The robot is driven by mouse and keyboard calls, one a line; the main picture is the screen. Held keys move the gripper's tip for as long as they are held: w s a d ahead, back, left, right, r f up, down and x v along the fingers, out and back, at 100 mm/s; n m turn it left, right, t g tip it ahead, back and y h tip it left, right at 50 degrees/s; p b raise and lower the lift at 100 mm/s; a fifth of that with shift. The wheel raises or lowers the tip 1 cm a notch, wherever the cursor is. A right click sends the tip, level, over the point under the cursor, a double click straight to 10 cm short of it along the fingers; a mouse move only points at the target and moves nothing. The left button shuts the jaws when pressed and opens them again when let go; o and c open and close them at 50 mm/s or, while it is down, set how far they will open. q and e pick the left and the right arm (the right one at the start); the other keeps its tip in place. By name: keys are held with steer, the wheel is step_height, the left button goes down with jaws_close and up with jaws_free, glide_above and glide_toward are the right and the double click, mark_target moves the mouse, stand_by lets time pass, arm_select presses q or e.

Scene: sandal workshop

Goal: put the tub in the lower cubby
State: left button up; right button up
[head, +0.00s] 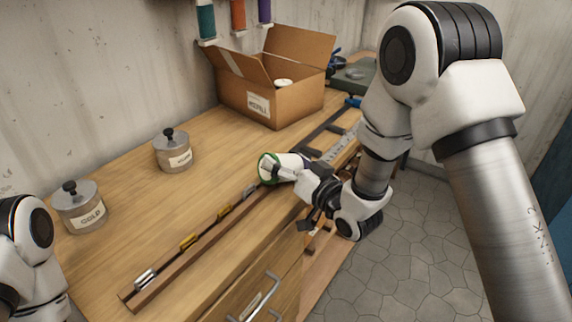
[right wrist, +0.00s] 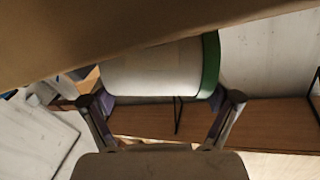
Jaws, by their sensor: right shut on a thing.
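A white tub with a green rim (head: 268,168) is held on its side near the bench's front edge, green end to the left. My right gripper (head: 296,174) is shut on it. In the right wrist view the tub (right wrist: 155,72) lies across between the two fingers (right wrist: 163,100), green band at the right. I cannot tell whether the tub touches the bench. Wooden shelf parts (head: 322,262) show below the bench front, partly hidden by my right arm; I cannot make out which is the lower cubby. My left gripper is out of view; only part of that arm shows.
On the bench (head: 130,195) stand two lidded tins (head: 83,208) (head: 174,152) and an open cardboard box (head: 272,85). A wooden rail (head: 200,243) with clips runs along the front edge. A drawer handle (head: 262,300) sticks out below. Stone floor (head: 400,250) is clear at right.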

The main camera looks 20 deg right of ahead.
steer(key=shift+s, duration=0.1)
steer(key=o, duration=1.2)
steer(key=shift+f, duration=0.1)
